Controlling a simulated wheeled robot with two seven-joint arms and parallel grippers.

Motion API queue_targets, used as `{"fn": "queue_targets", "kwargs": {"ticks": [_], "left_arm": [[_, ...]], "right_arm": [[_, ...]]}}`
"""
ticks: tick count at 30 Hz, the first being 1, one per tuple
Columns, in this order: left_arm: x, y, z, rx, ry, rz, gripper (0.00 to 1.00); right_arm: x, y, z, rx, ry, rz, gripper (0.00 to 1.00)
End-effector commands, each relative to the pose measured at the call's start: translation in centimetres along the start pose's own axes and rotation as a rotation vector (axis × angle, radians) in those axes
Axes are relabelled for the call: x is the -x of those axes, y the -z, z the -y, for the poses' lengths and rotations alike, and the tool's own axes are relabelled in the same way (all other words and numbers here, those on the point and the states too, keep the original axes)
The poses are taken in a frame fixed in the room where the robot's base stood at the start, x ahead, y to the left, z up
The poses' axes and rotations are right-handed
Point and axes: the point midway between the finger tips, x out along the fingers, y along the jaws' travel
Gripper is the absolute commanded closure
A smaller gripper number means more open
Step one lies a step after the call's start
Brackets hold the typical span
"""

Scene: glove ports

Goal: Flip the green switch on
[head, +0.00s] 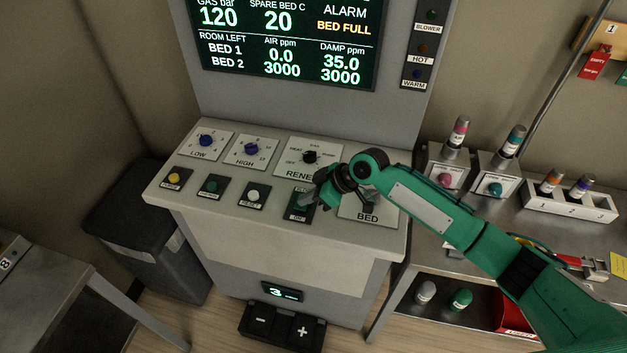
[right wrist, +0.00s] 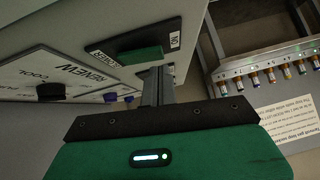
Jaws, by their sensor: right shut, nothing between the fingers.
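The green switch (head: 297,208) is a rocker on a dark plate at the front right of the sloped console, partly hidden by my right gripper (head: 314,197). In the right wrist view the green switch (right wrist: 140,56) shows as a green block on its plate, with an "ON" label at one end. My right gripper's fingers (right wrist: 156,78) are shut and empty, with their tips close beside the switch's edge. I cannot tell whether they touch it. Which way the rocker is tilted is unclear. My left gripper is not in view.
Yellow (head: 174,178), green (head: 211,186) and white (head: 252,195) buttons line the console front. Blue knobs and a black selector knob (head: 310,157) sit behind them. A screen (head: 290,40) stands above. A side bench with bottles (head: 459,131) is at right, a dark bin (head: 150,230) at left.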

Motion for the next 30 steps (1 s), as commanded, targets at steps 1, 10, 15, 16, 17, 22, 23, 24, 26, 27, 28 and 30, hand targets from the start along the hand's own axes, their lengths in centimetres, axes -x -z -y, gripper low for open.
{"fn": "queue_targets", "kwargs": {"ticks": [1, 10, 15, 16, 17, 22, 23, 24, 26, 27, 28, 30], "left_arm": [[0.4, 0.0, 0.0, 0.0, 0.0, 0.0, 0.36], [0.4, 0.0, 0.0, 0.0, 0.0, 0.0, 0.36], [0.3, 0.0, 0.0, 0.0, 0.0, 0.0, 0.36], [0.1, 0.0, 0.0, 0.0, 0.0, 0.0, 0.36], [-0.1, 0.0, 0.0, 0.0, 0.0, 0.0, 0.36], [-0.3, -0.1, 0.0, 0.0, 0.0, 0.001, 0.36], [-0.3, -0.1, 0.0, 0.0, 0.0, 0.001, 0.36], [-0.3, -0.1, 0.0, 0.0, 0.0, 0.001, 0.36], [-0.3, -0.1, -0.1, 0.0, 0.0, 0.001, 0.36], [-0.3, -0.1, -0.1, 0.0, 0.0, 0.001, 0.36], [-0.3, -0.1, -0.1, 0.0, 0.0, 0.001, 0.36], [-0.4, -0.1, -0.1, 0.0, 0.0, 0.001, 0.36]], "right_arm": [[-0.2, -0.2, 0.0, -0.001, 0.0, 0.0, 1.0], [-0.7, -0.8, 0.0, 0.001, 0.0, 0.0, 1.0], [-0.8, -0.8, 0.0, 0.001, 0.0, 0.0, 1.0], [-0.9, -0.9, 0.0, 0.001, 0.0, 0.0, 1.0], [-1.1, -1.1, 0.1, 0.001, 0.0, 0.0, 1.0], [-1.2, -1.3, 0.2, 0.002, -0.001, 0.001, 1.0], [-1.2, -1.3, 0.2, 0.002, -0.001, 0.001, 1.0], [-1.2, -1.3, 0.2, 0.002, -0.001, 0.002, 1.0], [-1.2, -1.3, 0.2, 0.002, -0.001, 0.002, 1.0], [-1.2, -1.3, 0.1, 0.002, -0.001, 0.002, 1.0], [-1.2, -1.3, 0.1, 0.002, -0.001, 0.002, 1.0], [-1.1, -1.2, -0.1, 0.002, -0.001, 0.002, 1.0]]}}
